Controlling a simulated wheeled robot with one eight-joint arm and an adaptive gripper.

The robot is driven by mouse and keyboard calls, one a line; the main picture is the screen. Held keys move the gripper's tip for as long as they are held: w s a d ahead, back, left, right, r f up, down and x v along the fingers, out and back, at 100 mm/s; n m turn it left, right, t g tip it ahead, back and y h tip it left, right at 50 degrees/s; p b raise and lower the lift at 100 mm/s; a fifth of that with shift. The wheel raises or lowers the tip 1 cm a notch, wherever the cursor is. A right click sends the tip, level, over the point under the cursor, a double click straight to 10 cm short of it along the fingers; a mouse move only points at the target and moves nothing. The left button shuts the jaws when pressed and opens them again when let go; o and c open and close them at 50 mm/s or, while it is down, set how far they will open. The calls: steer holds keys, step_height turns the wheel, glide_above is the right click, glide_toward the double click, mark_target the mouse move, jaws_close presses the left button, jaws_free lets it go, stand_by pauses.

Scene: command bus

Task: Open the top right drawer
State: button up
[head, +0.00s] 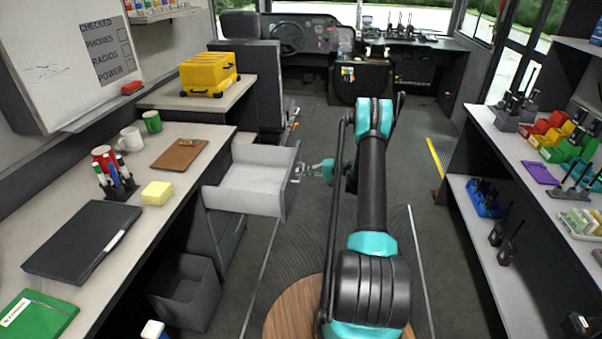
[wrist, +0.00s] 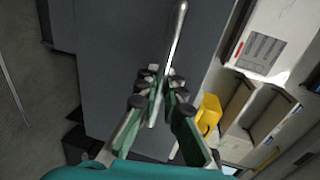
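The top drawer (head: 250,180), a light grey box, is pulled out from the desk unit on the left over the aisle. It looks empty inside. Its silver bar handle (head: 297,172) is on the front that faces my gripper (head: 308,172). In the wrist view the dark grey drawer front (wrist: 115,45) fills the middle, and the handle (wrist: 177,35) runs between the fingertips of my gripper (wrist: 158,88). The fingers are closed around the bar. The exact contact is partly hidden by the finger pads.
A lower drawer (head: 229,238) is shut below, beside an open grey bin (head: 184,292). The desk (head: 165,190) holds a laptop, mugs, a clipboard and a pen holder. A yellow case (head: 209,75) stands farther back. Shelves with radios (head: 505,230) line the right side. The aisle floor is clear.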

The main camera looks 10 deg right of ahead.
steer(key=shift+o, duration=1.1)
steer(key=v, duration=1.2)
